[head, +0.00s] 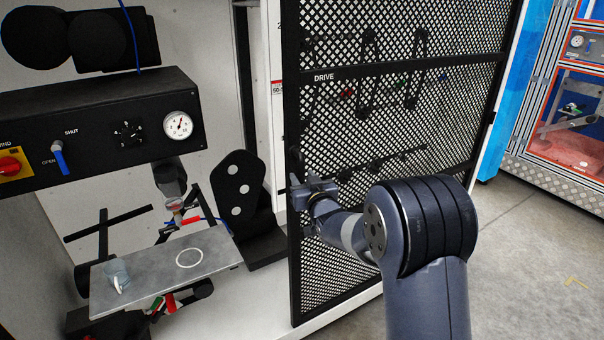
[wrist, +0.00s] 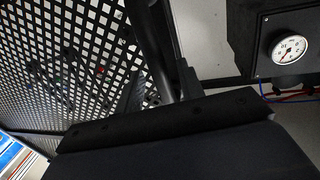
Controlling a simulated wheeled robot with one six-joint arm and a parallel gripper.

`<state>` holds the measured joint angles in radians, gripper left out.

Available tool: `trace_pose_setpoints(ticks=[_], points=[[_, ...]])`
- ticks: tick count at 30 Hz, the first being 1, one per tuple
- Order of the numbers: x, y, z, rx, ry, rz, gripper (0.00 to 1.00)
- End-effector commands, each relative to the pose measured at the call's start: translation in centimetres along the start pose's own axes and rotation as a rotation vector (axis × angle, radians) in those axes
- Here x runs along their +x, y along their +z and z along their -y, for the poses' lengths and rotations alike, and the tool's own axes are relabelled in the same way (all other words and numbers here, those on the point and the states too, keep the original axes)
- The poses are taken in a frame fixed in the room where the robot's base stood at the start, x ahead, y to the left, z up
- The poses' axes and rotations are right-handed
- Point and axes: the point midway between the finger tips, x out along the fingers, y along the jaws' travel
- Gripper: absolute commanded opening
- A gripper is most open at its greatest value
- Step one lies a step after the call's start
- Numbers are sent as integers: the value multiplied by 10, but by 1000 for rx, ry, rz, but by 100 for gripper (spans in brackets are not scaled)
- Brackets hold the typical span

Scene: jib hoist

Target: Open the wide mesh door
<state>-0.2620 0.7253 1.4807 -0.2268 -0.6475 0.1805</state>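The wide mesh door (head: 395,72) has a black frame, a diamond mesh and a "DRIVE" label on its crossbar. It stands on the right of the white cabinet and looks shut or nearly so, with its lower edge along the white sill. My gripper (head: 312,187) is at the door's left edge, below the crossbar. In the wrist view, the mesh (wrist: 60,60) fills the left side. A dark upright bar (wrist: 152,40) runs between the two fingertips of my gripper (wrist: 163,88). The fingers look apart around it, with a gap at the left one; firm contact is not visible.
The floor (head: 530,240) right of my arm is clear. A blue cabinet (head: 570,110) stands behind.

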Motion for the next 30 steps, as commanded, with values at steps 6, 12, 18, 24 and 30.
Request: trace_pose_setpoints(ticks=[6,12,18,24,30], points=[[17,0,0,0,0,-1,37],[19,0,0,1,1,0,37],[19,0,0,1,1,0,32],[19,0,0,0,1,0,15],[19,0,0,0,1,0,0]])
